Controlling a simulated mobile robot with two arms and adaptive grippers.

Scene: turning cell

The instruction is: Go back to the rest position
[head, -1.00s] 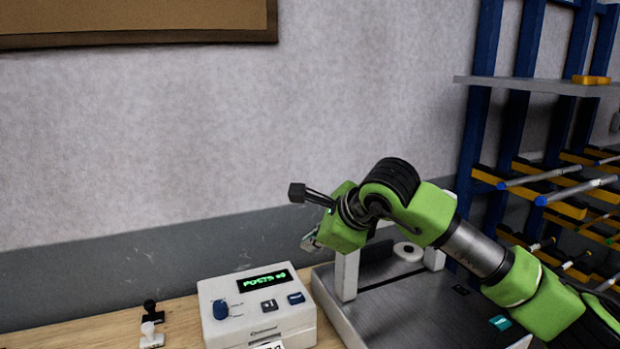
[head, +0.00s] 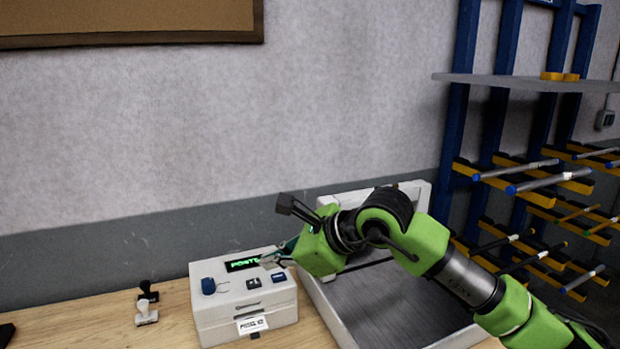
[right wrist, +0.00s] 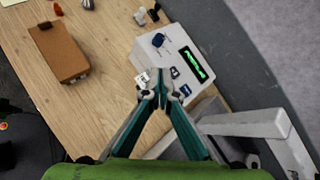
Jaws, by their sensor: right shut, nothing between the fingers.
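My right gripper (head: 272,258) is shut and empty. In the head view its green arm comes in from the right, and its fingertips are in front of the white box with the green display (head: 218,318), partly covering the display. In the right wrist view the shut fingers (right wrist: 161,88) point at the same white box (right wrist: 150,50); I cannot tell whether they touch it. My left gripper is not in view.
A white-framed machine with a grey bed (head: 335,310) stands right of the box, under my right arm. Black and white stamps (head: 147,312) stand left of it. A blue rack with rods (head: 540,180) is at right. A brown case (right wrist: 60,52) lies on the wooden table (right wrist: 100,105).

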